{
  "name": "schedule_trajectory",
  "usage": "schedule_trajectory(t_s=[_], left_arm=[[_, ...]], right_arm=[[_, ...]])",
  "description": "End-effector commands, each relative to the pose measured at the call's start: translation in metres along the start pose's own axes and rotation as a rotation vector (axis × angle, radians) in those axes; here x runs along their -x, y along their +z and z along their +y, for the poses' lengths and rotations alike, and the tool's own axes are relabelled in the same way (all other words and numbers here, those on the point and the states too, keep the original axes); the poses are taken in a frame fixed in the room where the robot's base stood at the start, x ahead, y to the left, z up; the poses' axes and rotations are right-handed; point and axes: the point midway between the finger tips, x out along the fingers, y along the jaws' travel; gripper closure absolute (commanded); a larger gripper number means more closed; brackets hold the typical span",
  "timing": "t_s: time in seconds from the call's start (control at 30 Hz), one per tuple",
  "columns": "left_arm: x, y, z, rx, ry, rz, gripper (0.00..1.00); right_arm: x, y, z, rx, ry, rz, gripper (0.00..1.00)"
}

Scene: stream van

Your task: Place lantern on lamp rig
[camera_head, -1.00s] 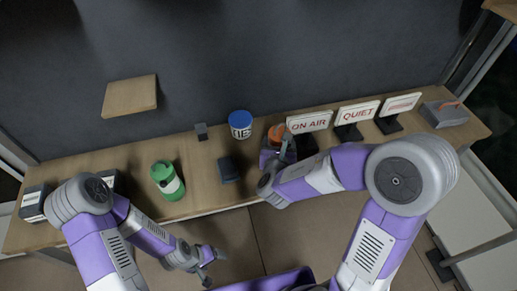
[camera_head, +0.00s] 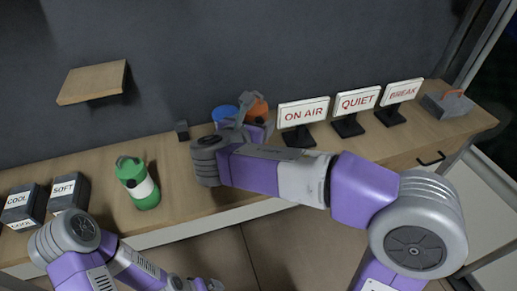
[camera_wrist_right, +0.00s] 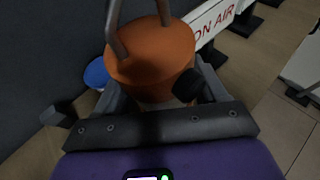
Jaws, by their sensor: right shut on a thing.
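The lantern has an orange top (camera_head: 257,109) with a grey handle. In the right wrist view its orange body (camera_wrist_right: 150,52) fills the upper middle, roughly upright. My right gripper (camera_wrist_right: 158,92) is shut on it, one finger on each side. In the head view my right gripper (camera_head: 246,128) is at the back of the bench, between the blue-lidded jar and the ON AIR sign; the arm hides the lantern's lower part. I cannot tell which thing is the lamp rig. My left gripper (camera_head: 208,285) is at the bottom edge, mostly cut off.
A blue-lidded jar (camera_head: 222,113) is just left of the lantern, partly hidden. A small dark block (camera_head: 182,130), a green canister (camera_head: 139,184) and two labelled boxes (camera_head: 68,194) stand further left. The ON AIR sign (camera_head: 303,112) is close right. A wooden shelf (camera_head: 92,82) juts from the wall.

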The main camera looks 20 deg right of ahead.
Motion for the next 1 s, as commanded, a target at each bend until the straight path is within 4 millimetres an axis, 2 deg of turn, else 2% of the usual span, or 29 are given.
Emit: schedule_trajectory(t_s=[0.03, 0.27, 0.47, 0.9, 0.93, 1.0], left_arm=[[-0.008, 0.000, -0.003, 0.000, 0.000, 0.000, 0.00], [-0.018, -0.001, -0.007, 0.000, 0.000, 0.000, 0.00], [-0.033, -0.001, -0.012, 0.000, 0.000, 0.000, 0.00], [-0.034, -0.001, -0.013, 0.000, 0.000, 0.000, 0.00], [-0.034, -0.001, -0.013, 0.000, 0.000, 0.000, 0.00], [-0.033, -0.001, -0.013, 0.000, 0.000, 0.000, 0.00]], right_arm=[[-0.005, -0.012, 0.000, 0.002, -0.001, -0.001, 0.69], [-0.015, -0.034, 0.000, 0.001, 0.000, 0.000, 0.69], [-0.027, -0.065, 0.000, 0.001, -0.001, 0.000, 0.69], [-0.029, -0.070, 0.000, -0.001, 0.000, -0.001, 0.69], [-0.029, -0.070, 0.000, -0.001, 0.000, 0.000, 0.26], [-0.029, -0.069, 0.000, -0.001, 0.000, 0.000, 0.15]])
